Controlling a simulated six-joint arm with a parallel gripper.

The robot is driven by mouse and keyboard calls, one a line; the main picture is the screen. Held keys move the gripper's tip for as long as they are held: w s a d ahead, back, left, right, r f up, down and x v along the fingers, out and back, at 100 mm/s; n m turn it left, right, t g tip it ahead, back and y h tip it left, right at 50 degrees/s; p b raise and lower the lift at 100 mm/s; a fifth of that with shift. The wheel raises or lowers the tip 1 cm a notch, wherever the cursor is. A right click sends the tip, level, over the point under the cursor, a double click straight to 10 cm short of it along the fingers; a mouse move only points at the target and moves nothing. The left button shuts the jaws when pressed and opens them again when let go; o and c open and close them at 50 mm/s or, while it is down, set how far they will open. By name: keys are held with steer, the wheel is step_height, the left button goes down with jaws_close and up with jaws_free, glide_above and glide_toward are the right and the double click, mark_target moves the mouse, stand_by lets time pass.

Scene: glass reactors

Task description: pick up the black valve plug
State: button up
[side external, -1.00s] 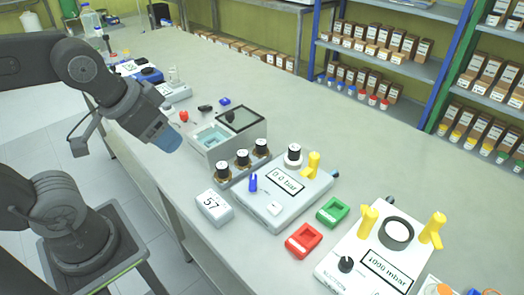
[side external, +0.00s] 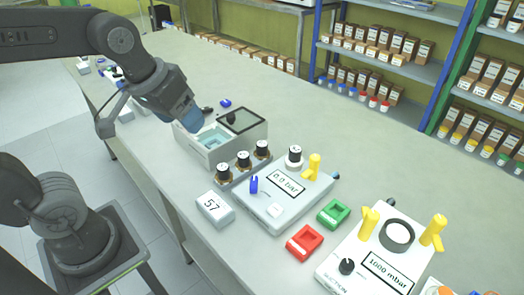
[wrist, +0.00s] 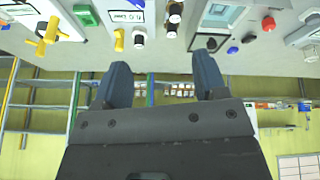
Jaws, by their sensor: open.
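A small black piece, which looks like the black valve plug (side external: 208,110), lies on the bench behind the grey box with the water bath, partly beside my gripper in the side view. My gripper (side external: 187,118) has blue fingers and hangs above the bench by the box's left end. In the wrist view my gripper (wrist: 162,62) is open, with nothing between its fingers.
The grey box (side external: 222,150) with a dark lid stands close to the gripper. Several black-capped bottles (side external: 243,160) stand in front of it. A pressure device (side external: 285,200) and red (side external: 305,242) and green (side external: 334,213) holders are to the right.

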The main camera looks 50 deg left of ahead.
steer(key=w+a+f+n+g, duration=0.15)
steer(key=w+n, duration=0.45)
steer(key=w, duration=0.6)
steer(key=n+g, duration=0.3)
steer(key=n, duration=0.5)
glide_above(262, 144)
step_height(262, 144, down, 9)
step_height(262, 144, down, 8)
steer(key=shift+s+f, duration=0.1)
steer(key=shift+f, duration=0.15)
steer(key=f, duration=0.4)
steer(key=shift+w+f, duration=0.2)
steer(key=shift+f, duration=0.2)
steer(key=shift+c, duration=0.4)
steer(key=c, duration=0.9)
